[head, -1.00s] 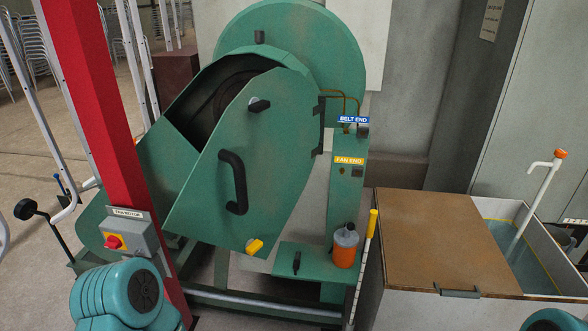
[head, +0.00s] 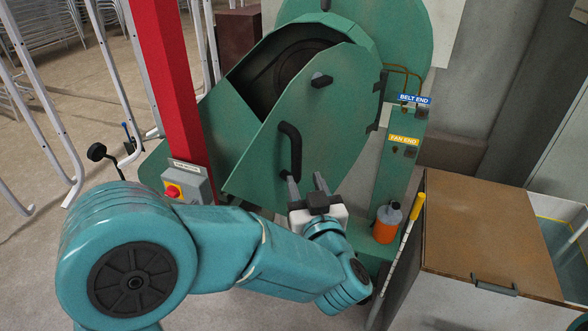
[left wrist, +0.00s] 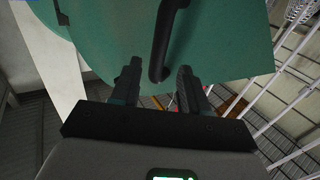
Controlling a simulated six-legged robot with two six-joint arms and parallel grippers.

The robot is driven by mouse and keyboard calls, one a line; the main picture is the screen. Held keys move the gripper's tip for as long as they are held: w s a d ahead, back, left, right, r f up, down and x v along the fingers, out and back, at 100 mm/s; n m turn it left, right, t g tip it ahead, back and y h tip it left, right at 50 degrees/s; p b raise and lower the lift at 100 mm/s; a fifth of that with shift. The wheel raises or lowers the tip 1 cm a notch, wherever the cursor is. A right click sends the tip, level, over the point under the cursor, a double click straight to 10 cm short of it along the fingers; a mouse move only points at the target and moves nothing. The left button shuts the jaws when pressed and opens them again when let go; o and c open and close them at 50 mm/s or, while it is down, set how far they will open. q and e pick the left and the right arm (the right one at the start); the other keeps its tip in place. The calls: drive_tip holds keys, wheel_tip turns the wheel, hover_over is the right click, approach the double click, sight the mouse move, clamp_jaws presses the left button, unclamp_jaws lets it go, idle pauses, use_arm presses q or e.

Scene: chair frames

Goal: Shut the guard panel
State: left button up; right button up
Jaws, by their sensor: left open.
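The green guard panel (head: 315,110) stands swung out on its hinges at its right edge, with the dark opening (head: 290,75) of the machine showing behind it. A black bar handle (head: 291,150) is fixed on its face; it also shows in the left wrist view (left wrist: 163,40). My left gripper (head: 307,184) is open just below the handle's lower end. In the left wrist view the handle's end lies between the two fingers (left wrist: 158,85), and I cannot tell whether they touch it. My right gripper is not in view.
A red post (head: 170,85) with a fan motor switch box (head: 187,185) stands left of the panel. An orange bottle (head: 386,223), a yellow-topped rod (head: 407,235) and a brown-lidded tank (head: 490,235) stand at the right. White metal frames (head: 45,110) are at the left.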

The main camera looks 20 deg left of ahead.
sight(298, 163)
use_arm(q)
drive_tip(key=p+x, duration=0.1)
drive_tip(key=x, duration=0.6)
drive_tip(key=shift+w, duration=0.1)
drive_tip(key=shift+w+a+f, duration=0.1)
drive_tip(key=shift+w+a, duration=0.05)
drive_tip(key=shift+w, duration=0.1)
drive_tip(key=shift+c, duration=0.9)
clamp_jaws()
drive_tip(key=shift+w+a, duration=0.25)
drive_tip(key=shift+a, duration=0.4)
drive_tip(key=shift+w+a, duration=0.3)
drive_tip(key=shift+a, duration=0.35)
drive_tip(key=shift+w+a, duration=0.25)
drive_tip(key=shift+a, duration=0.45)
drive_tip(key=shift+w+a+b, duration=0.1)
drive_tip(key=shift+w+a, duration=0.35)
drive_tip(key=shift+a, duration=0.4)
drive_tip(key=shift+w+a+b, duration=0.15)
drive_tip(key=shift+w+a, duration=0.3)
drive_tip(key=shift+a, duration=0.35)
drive_tip(key=shift+w+a+b, duration=0.1)
drive_tip(key=shift+w+a, duration=0.35)
drive_tip(key=shift+a, duration=0.4)
drive_tip(key=shift+o, duration=1.9)
unclamp_jaws()
